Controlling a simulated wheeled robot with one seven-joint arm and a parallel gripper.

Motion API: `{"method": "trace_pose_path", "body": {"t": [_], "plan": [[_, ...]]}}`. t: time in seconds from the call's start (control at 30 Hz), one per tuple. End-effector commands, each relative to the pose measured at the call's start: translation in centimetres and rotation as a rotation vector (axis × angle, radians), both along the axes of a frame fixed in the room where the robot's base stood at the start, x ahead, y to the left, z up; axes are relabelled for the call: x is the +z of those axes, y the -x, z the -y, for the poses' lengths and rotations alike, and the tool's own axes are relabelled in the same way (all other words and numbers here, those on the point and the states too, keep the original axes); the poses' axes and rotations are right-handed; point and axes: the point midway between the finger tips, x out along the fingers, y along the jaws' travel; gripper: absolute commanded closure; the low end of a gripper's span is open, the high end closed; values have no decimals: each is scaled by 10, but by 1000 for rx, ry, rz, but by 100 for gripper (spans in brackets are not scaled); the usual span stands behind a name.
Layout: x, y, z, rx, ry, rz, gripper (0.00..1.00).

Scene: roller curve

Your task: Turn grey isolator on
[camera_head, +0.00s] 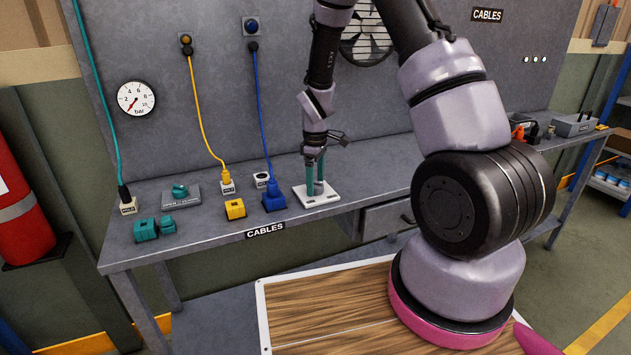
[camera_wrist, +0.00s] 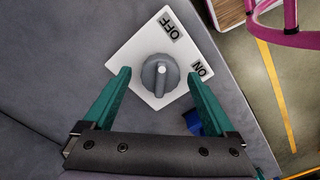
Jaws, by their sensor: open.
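The grey isolator is a round grey knob (camera_wrist: 160,75) with a raised ridge, on a white plate (camera_wrist: 125,62) marked OFF and ON. In the wrist view the ridge and its white mark run nearly straight up the picture, roughly toward the OFF label (camera_wrist: 170,25) and away from the ON label (camera_wrist: 200,71). In the head view the white plate (camera_head: 325,199) lies on the bench. My gripper (camera_head: 315,176) is over it, pointing down. In the wrist view its teal fingers (camera_wrist: 160,78) are apart on both sides of the knob, with gaps showing.
Left of the plate stand a blue connector block (camera_head: 273,199), a yellow block (camera_head: 235,209), teal blocks (camera_head: 146,229) and a grey plate with a teal knob (camera_head: 180,191). Yellow, blue and teal cables hang on the panel behind. The bench right of the plate is clear nearby.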

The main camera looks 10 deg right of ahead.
Motion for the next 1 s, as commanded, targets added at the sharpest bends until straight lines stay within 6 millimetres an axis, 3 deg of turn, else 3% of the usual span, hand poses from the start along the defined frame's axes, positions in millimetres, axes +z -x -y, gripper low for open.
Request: {"method": "trace_pose_path", "body": {"t": [0.1,0.3,0.33,0.67,1.0], "plan": [[0,0,0,0,0,0,13],[1,0,0,0,0,0,90],[1,0,0,0,0,0,95],[1,0,0,-50,0,0,95],[1,0,0,-288,-1,-1,95]]}}
